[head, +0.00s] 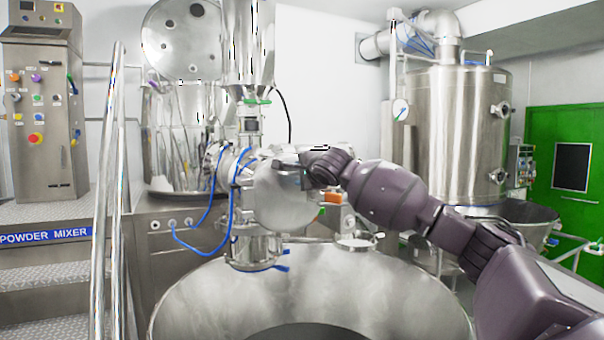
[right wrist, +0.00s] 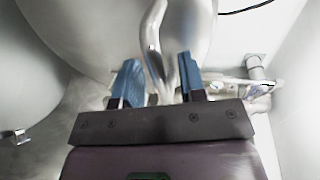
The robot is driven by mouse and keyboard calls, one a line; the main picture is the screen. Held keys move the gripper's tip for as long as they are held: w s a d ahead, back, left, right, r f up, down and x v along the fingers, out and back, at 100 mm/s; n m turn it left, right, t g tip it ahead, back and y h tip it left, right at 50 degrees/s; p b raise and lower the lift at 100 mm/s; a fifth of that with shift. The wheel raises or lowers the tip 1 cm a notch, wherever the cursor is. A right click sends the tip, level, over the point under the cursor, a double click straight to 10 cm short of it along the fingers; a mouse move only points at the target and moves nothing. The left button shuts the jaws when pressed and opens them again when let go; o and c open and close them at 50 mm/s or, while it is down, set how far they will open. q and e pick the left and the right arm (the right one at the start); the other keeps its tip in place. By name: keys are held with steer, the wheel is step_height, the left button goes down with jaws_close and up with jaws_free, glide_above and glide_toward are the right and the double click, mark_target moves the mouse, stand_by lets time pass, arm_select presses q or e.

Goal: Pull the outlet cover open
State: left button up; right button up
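The outlet cover (head: 283,200) is a round, shiny steel housing in the middle of the head view, above the large round vessel. My right gripper (head: 306,168) is at its right side, its fingers small and partly hidden by my wrist. In the right wrist view, my right gripper (right wrist: 158,66) has its two blue fingers apart. A curved steel handle (right wrist: 155,38) runs down between them, with gaps visible on both sides. The handle's lower end is partly hidden by the gripper body. My left gripper is not in view.
A wide steel vessel (head: 200,300) stands below the cover. Blue hoses (head: 232,215) hang at its left. Stair rails (head: 108,190) and a control cabinet (head: 42,105) are at left. A steel tank (head: 460,130) stands behind my right arm.

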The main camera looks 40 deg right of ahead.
steer(key=shift+c, duration=0.2)
jaws_close()
steer(key=shift+a, duration=0.15)
